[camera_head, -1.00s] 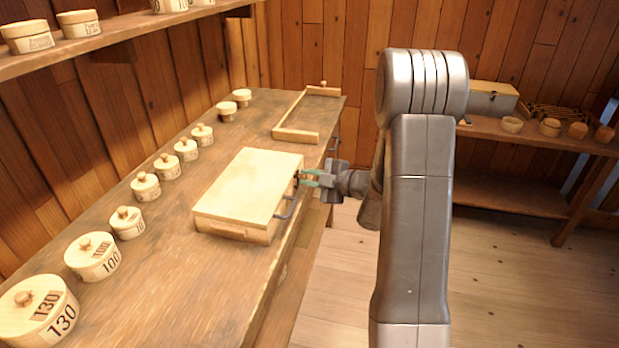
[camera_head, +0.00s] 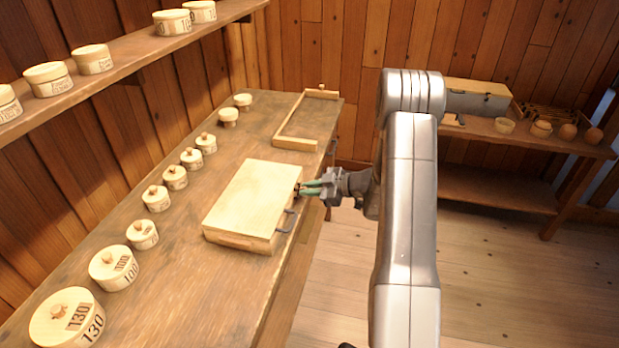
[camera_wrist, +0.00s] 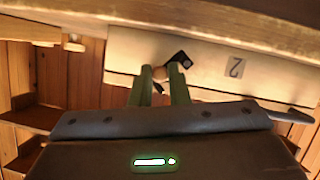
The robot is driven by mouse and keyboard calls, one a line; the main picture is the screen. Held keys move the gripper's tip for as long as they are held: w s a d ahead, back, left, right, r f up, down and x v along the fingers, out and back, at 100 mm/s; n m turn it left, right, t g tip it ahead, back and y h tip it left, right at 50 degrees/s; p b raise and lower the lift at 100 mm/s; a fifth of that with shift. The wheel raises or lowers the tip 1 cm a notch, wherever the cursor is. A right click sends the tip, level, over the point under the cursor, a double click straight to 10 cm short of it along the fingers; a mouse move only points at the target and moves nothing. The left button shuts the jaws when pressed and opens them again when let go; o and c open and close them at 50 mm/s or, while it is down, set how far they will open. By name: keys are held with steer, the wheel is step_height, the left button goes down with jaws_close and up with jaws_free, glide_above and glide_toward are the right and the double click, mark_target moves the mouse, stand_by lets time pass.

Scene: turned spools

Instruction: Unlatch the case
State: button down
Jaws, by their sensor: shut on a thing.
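The case (camera_head: 250,205) is a pale wooden box with a shut lid, lying on the workbench. A dark handle (camera_head: 287,221) is on its front side. My gripper (camera_head: 303,188) is at that front side, beyond the handle. In the wrist view the case front (camera_wrist: 210,62) carries a "2" label. There my gripper (camera_wrist: 159,76) has its green fingers shut on a small round wooden knob of the latch (camera_wrist: 180,60). The dark latch piece sits tilted beside the fingertips. The fingers partly hide the knob.
Lidded round boxes (camera_head: 113,268) stand in a row along the left of the workbench (camera_head: 185,280). An open-sided wooden tray (camera_head: 296,142) lies behind the case. A wall shelf (camera_head: 130,65) is at upper left. A side table (camera_head: 490,190) stands at right. Floor (camera_head: 490,285) is clear.

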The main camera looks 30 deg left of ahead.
steer(key=shift+w+a+f+m+g+h+p, duration=0.1)
steer(key=shift+w+f+m+g+h+p, duration=0.1)
steer(key=shift+m+g+p, duration=0.45)
steer(key=shift+w+f+m+g+h+p, duration=0.15)
steer(key=shift+m+p, duration=0.3)
steer(key=shift+p, duration=0.5)
steer(key=shift+f, duration=0.1)
steer(key=c, duration=1.4)
jaws_free()
steer(key=b+v, duration=0.2)
steer(key=v, duration=1.1)
steer(key=shift+w+d+b, duration=0.1)
steer(key=shift+d+b, duration=0.2)
steer(key=shift+d, duration=0.1)
